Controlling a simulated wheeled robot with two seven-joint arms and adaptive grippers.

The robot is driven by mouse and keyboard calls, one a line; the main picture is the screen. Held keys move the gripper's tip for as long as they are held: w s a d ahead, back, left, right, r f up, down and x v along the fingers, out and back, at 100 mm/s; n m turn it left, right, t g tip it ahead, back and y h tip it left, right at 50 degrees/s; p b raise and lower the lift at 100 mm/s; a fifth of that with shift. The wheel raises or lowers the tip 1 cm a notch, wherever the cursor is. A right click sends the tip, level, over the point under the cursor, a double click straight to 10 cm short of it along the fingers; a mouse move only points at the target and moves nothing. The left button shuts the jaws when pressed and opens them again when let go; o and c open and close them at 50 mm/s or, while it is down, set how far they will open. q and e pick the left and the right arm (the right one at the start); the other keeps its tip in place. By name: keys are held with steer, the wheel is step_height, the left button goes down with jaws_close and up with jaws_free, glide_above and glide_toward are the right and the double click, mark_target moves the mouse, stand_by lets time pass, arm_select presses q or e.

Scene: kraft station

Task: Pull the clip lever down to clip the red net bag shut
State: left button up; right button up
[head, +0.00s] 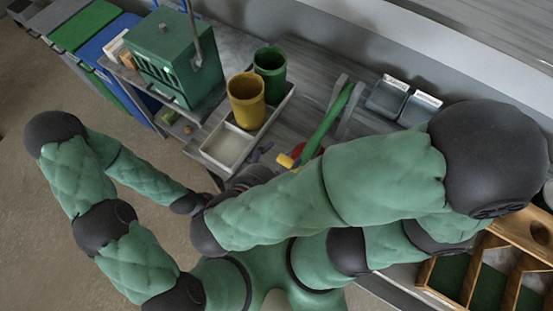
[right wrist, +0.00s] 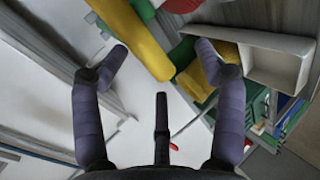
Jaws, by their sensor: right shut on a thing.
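The clipper on the bench has a long green bar (head: 325,125) between grey rails. A yellow grip (head: 286,161) shows at its near end, with a small red patch (head: 297,150) beside it. My right gripper's fingers (head: 262,152) also show small in the head view, partly behind my arm. I cannot make out the net bag clearly.
A grey tray (head: 204,153) holds a yellow cup (head: 246,101) and a green cup (head: 270,72), left of the clipper. A green box (head: 175,58) stands farther left. Two small label holders (head: 402,103) stand at the right. A wooden divided tray (head: 440,275) is at lower right.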

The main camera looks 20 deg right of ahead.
steer(key=shift+s+d+f, duration=0.1)
steer(key=shift+s+f, duration=0.2)
steer(key=shift+f, duration=0.25)
steer(key=r+v, duration=0.1)
steer(key=v, duration=1.1)
steer(key=shift+w, duration=0.25)
steer(key=shift+r, duration=0.1)
